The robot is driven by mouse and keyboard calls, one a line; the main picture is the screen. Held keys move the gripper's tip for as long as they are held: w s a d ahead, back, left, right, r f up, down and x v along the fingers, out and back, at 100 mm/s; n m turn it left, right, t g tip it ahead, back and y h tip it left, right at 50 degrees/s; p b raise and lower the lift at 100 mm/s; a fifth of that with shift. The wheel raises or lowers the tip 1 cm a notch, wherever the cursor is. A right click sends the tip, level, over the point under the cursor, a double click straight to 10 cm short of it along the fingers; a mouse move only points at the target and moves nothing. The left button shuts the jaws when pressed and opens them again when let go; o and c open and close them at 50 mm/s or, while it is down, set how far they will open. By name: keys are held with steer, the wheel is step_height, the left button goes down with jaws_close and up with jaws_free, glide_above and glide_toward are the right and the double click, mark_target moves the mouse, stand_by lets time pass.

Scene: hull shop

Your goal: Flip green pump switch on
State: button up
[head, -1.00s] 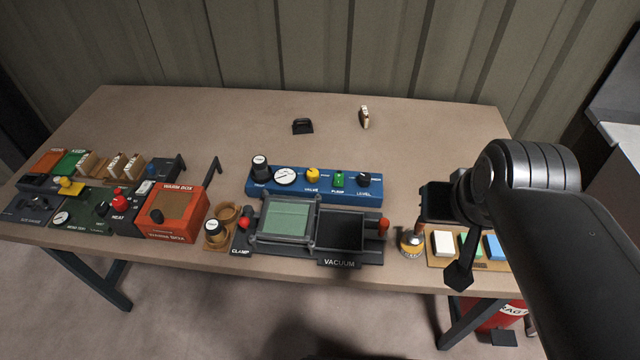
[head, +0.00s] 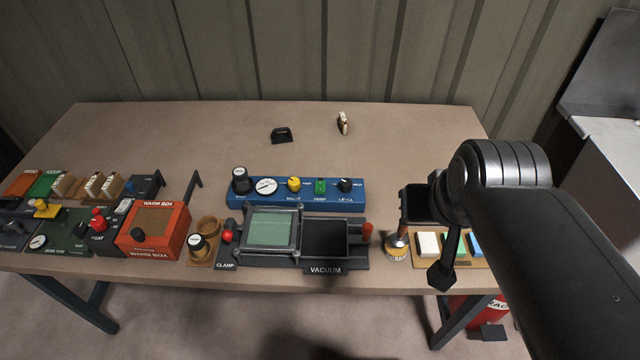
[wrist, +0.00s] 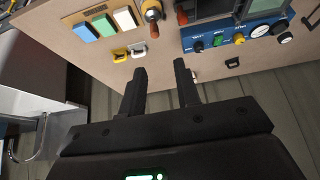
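The green pump switch (head: 320,186) sits on the blue panel (head: 275,203), between the yellow valve knob (head: 294,184) and the black level knob (head: 345,185). It also shows small in the wrist view (wrist: 217,40), near the top right. I cannot tell its on or off position. My gripper (wrist: 160,68) is open and empty in the wrist view, its two black fingers apart. The switch is beyond the fingertips and to their right there. In the head view my gripper is to the right of the blue panel, partly hidden by my arm.
The vacuum tray (head: 325,257) and clamp frame (head: 270,230) stand in front of the blue panel. An orange warm box (head: 153,230) is to the left. White, green and blue blocks (wrist: 125,19) lie at the right. Two small items (head: 282,135) lie behind on clear table.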

steer(key=shift+w+a+r+n, duration=0.25)
steer(key=shift+w+n, duration=0.15)
steer(key=shift+w, duration=0.15)
steer(key=c, duration=0.3)
steer(key=w+n, duration=0.1)
steer(key=w, duration=0.1)
steer(key=w+a+r+n+g, duration=0.1)
steer(key=w+a+n, duration=0.1)
steer(key=w, duration=0.1)
steer(key=shift+w+a+r+n+g, duration=0.15)
steer(key=shift+w+r+n+g, duration=0.15)
steer(key=shift+r+g, duration=0.1)
jaws_close()
steer(key=w+a+f+n+g, duration=0.2)
steer(key=w+a+n, duration=0.4)
steer(key=w, duration=0.4)
steer(key=w+a+f+n+g, duration=0.3)
steer(key=w+a+f+n, duration=0.2)
steer(key=w, duration=0.5)
steer(key=a+n, duration=0.2)
steer(key=a, duration=0.1)
steer(key=shift+f+n, duration=0.25)
steer(key=shift+n, duration=0.05)
